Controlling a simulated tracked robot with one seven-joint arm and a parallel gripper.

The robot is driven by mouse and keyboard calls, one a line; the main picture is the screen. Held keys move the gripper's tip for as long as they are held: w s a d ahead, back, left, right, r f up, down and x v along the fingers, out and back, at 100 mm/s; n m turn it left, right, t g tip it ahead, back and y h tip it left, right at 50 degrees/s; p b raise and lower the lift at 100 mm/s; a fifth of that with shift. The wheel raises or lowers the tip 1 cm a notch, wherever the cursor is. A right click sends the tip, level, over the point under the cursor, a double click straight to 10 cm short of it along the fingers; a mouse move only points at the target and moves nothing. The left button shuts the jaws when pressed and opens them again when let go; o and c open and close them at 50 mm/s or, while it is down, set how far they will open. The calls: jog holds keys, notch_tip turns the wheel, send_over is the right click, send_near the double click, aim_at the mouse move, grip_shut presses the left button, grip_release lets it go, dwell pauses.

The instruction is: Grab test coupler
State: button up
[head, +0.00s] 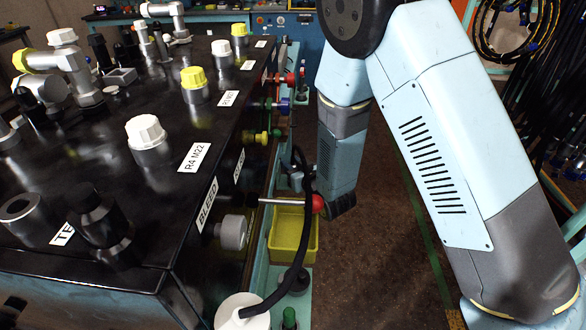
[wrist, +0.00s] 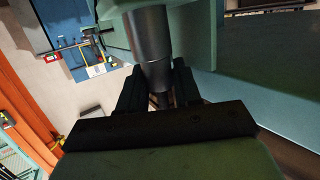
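In the wrist view, the two black fingers of my gripper (wrist: 158,84) stand on either side of a grey metal cylinder (wrist: 153,45), which looks like the test coupler. A narrower dark part shows below it between the fingers. The gaps are too dark to tell whether both fingers press on it. In the head view, my arm reaches down beside the black bench; my fingers are not clearly visible there. A black hose (head: 303,240) arches from near the arm's end down to a white round part (head: 243,310).
The black bench (head: 150,230) carries capped ports and labels. A rod with a red ball (head: 318,202) sticks out close to my arm's end. A yellow bin (head: 306,230) lies below. Hoses (head: 520,30) hang at the upper right. Open floor (head: 375,240) shows right of the bench.

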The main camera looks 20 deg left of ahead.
jog(key=c, duration=0.5)
jog(key=shift+r, duration=0.15)
